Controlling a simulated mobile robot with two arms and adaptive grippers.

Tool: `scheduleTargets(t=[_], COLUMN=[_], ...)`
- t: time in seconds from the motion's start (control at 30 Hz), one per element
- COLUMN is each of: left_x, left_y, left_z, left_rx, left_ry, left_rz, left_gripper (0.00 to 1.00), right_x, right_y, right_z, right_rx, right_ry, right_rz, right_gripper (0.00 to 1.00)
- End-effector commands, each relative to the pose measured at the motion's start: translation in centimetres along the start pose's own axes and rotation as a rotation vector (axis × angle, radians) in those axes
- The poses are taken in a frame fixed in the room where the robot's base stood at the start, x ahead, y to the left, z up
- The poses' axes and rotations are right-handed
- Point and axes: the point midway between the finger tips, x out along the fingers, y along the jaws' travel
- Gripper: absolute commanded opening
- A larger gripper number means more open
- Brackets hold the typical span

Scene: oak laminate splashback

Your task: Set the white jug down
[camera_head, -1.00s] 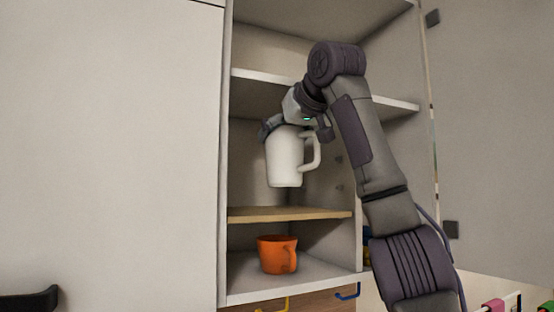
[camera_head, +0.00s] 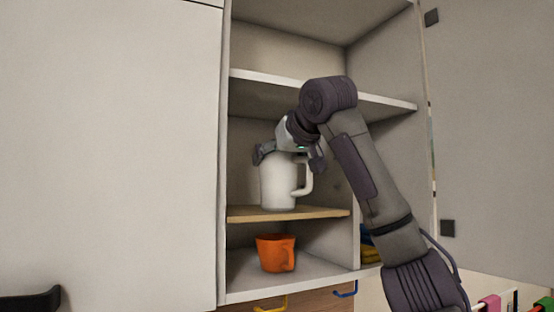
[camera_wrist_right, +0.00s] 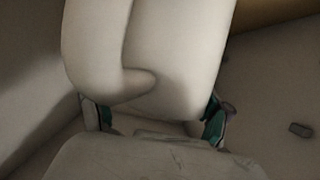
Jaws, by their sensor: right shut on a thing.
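The white jug (camera_head: 277,184) is upright in the open cabinet, its handle to the right. Its base is at the wooden shelf board (camera_head: 240,214) and appears to touch it. My right gripper (camera_head: 288,157) is shut on the jug's top from above. In the right wrist view the jug (camera_wrist_right: 180,50) fills the upper middle, with the fingers (camera_wrist_right: 160,120) on either side of it. The grip on the far side of the rim is hidden in the head view. My left gripper is not in view.
An orange mug (camera_head: 272,253) stands on the cabinet floor below the board. A white shelf (camera_head: 250,76) lies above the gripper. The open cabinet door (camera_head: 490,150) is at the right. Free board shows right of the jug.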

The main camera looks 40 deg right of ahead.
Motion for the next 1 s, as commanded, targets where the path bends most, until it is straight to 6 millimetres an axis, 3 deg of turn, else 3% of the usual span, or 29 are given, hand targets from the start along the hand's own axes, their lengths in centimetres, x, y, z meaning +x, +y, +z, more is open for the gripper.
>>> scheduleTargets(t=[0.03, 0.13, 0.57, 0.67, 1.0], left_x=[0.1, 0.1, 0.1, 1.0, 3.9], left_y=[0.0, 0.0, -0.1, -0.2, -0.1], left_z=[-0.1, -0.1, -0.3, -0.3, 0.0], left_rx=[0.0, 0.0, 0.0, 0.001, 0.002], left_ry=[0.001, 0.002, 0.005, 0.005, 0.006], left_rz=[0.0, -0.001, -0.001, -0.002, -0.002], left_gripper=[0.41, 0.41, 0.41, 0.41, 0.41], right_x=[0.1, 0.1, -0.3, -1.6, -8.9], right_y=[0.0, 0.0, 0.0, -0.1, -0.1], right_z=[0.1, 0.1, -0.1, 0.1, 0.1], right_rx=[-0.001, -0.001, 0.0, 0.0, -0.001], right_ry=[-0.001, -0.001, 0.002, 0.004, 0.005], right_rz=[0.0, 0.0, 0.0, -0.001, -0.002], right_gripper=[0.83, 1.0, 1.0, 1.0, 1.0])
